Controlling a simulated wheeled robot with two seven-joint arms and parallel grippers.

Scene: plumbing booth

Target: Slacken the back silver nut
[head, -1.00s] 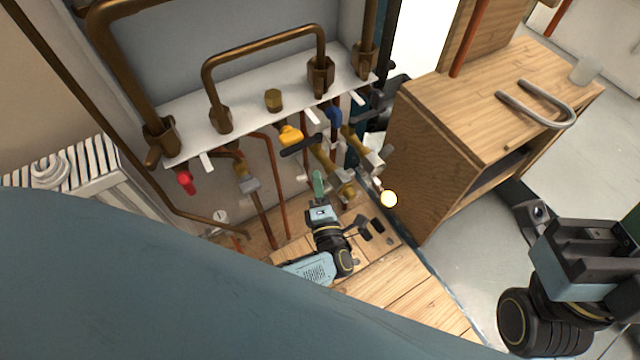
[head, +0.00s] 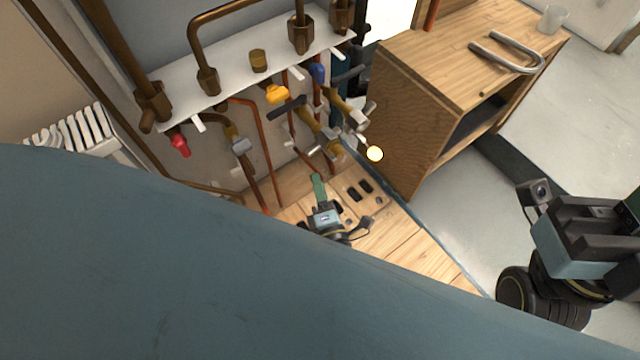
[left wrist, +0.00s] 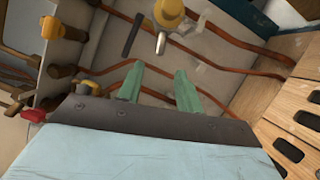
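Silver nuts show on the pipes under the white shelf in the head view: one on the left pipe (head: 241,146), and others on the right-hand brass fittings (head: 330,133). I cannot tell for certain which is the back one. My left gripper (head: 318,188) has green fingers and is below these fittings, over the wooden floor, touching none of them. In the left wrist view its two fingers (left wrist: 159,88) are apart with nothing between them. A brass fitting with a silver end (left wrist: 161,42) lies beyond the fingertips. My right gripper (head: 592,232) is at the right, away from the pipes; its fingertips are unclear.
A yellow handle (head: 277,94), a blue handle (head: 318,72) and a red handle (head: 180,145) crowd the pipes. A wooden cabinet (head: 405,125) stands to the right, with a bent metal pipe (head: 512,55) and a cup (head: 552,19) on top. The wooden floor has dark slots (head: 359,190).

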